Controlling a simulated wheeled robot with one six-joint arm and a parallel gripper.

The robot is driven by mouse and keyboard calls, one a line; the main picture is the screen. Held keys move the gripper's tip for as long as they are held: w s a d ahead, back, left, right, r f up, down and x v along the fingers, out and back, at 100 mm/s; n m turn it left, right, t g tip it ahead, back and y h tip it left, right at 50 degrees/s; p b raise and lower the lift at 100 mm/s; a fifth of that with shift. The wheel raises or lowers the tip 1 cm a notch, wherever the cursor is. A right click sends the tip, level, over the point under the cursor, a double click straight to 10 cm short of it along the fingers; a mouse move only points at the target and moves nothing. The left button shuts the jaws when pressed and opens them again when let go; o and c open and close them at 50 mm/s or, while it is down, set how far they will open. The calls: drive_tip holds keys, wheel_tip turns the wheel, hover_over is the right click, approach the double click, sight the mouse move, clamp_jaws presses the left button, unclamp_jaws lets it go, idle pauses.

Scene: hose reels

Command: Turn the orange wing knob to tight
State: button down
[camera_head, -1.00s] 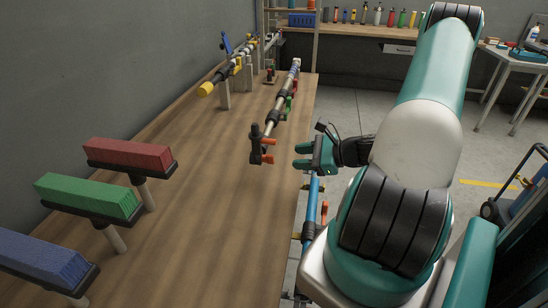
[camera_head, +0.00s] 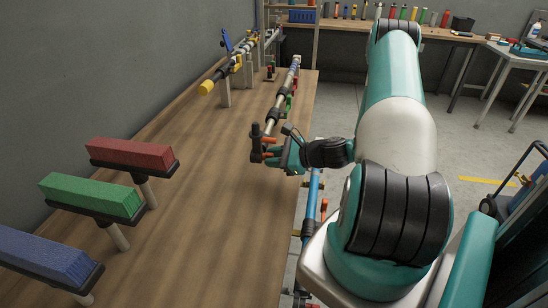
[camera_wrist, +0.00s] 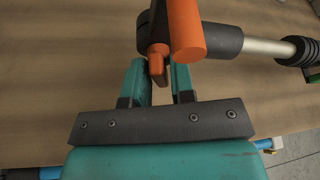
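A dark clamp head (camera_head: 257,148) sits at the near end of a metal pole over the bench, with orange parts on its right side. In the wrist view a narrow orange wing (camera_wrist: 157,62), seemingly the wing knob, juts from the dark body toward my gripper (camera_wrist: 158,72). My gripper's two teal fingers stand either side of this wing, with gaps showing, so it is open. A larger orange cylinder (camera_wrist: 187,28) lies just above the right finger. In the head view my gripper (camera_head: 279,158) partly hides the lower orange part. Any tightness mark is not visible.
Red (camera_head: 132,153), green (camera_head: 92,194) and blue (camera_head: 45,252) brushes stand on posts at the left of the wooden bench (camera_head: 190,220). A blue pole (camera_head: 312,205) runs along the bench's right edge below my arm. A yellow-ended pole (camera_head: 207,87) lies farther back.

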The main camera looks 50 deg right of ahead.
drive_tip(key=shift+r+m+p, duration=0.25)
drive_tip(key=shift+m+p, duration=0.05)
drive_tip(key=shift+p, duration=0.35)
drive_tip(key=shift+m+y+p, duration=0.3)
drive_tip(key=shift+p, duration=0.15)
drive_tip(key=shift+d+f+m+g+y+p, duration=0.1)
drive_tip(key=shift+f+m+g+y+p, duration=0.1)
drive_tip(key=shift+m+g+y+p, duration=0.55)
drive_tip(key=shift+b, duration=0.3)
drive_tip(key=c, duration=1.2)
unclamp_jaws()
drive_tip(key=shift+o, duration=0.2)
drive_tip(key=b+v, duration=0.3)
drive_tip(key=v, duration=1.4)
drive_tip(key=shift+s, duration=0.25)
